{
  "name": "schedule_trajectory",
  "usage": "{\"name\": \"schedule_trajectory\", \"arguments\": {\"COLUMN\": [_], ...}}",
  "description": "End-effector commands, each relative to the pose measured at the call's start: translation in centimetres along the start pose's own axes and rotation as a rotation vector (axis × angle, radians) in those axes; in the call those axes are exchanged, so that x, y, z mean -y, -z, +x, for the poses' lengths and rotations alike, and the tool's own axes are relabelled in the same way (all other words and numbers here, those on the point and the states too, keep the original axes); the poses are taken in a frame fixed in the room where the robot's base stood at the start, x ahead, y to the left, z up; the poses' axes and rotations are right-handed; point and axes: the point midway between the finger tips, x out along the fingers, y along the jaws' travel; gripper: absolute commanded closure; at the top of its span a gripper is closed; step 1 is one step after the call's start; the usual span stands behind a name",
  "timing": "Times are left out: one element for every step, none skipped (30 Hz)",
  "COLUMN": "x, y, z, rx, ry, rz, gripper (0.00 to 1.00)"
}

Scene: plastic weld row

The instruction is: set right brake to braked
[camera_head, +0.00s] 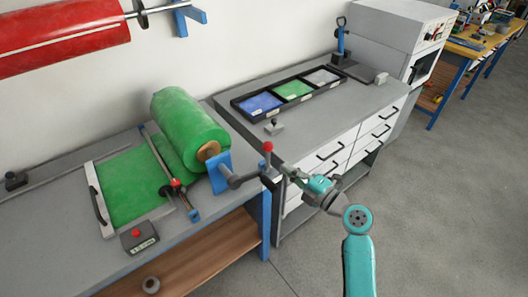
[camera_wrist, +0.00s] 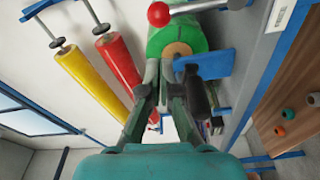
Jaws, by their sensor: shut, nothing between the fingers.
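A lever with a red ball knob (camera_head: 268,146) stands upright at the right end of the green film roll (camera_head: 188,125); it looks like the right brake. A blue bracket (camera_head: 219,172) and a dark cylindrical part lie just left of it. In the wrist view the red knob (camera_wrist: 159,13) is at the top, with its metal rod running right. My gripper (camera_head: 288,172) is shut and empty, just right of and below the knob in the head view. In the wrist view its fingertips (camera_wrist: 160,68) point toward the roll's end, apart from the knob. Any brake marking is unreadable.
A grey bench with drawers (camera_head: 340,110) stands behind my gripper, holding a black tray (camera_head: 235,103) of coloured pieces. A red button box (camera_head: 138,236) and a green sheet (camera_head: 130,185) are on the left bench. The floor (camera_head: 440,200) at right is clear.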

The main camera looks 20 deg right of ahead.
Motion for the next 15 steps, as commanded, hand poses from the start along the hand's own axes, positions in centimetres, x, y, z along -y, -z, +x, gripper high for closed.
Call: {"name": "schedule_trajectory", "arguments": {"x": [-0.1, -0.1, -0.1, -0.1, -0.1, -0.1, -0.1, -0.1, -0.1, -0.1, -0.1, -0.1, -0.1, -0.1, -0.1], "y": [0.0, 0.0, 0.0, 0.0, 0.0, 0.0, 0.0, 0.0, 0.0, 0.0, 0.0, 0.0, 0.0, 0.0, -0.1], "z": [0.0, 0.0, 0.0, 0.0, 0.0, 0.0, 0.0, 0.0, 0.0, 0.1, 0.2, 0.3, 0.5, 0.8, 1.2], "rx": [-0.002, -0.002, -0.002, -0.002, -0.002, -0.002, -0.001, -0.001, -0.001, -0.001, -0.001, -0.001, -0.002, -0.001, -0.001], "ry": [-0.001, -0.001, -0.001, -0.001, -0.001, -0.001, -0.001, -0.001, -0.001, -0.001, -0.001, -0.001, -0.001, -0.001, -0.001], "rz": [-0.003, -0.003, -0.003, -0.003, -0.003, -0.003, -0.003, -0.003, -0.003, -0.003, -0.003, -0.003, -0.003, -0.003, -0.003], "gripper": [1.00, 1.00, 1.00, 1.00, 1.00, 1.00, 1.00, 1.00, 1.00, 1.00, 1.00, 1.00, 1.00, 1.00, 1.00]}}
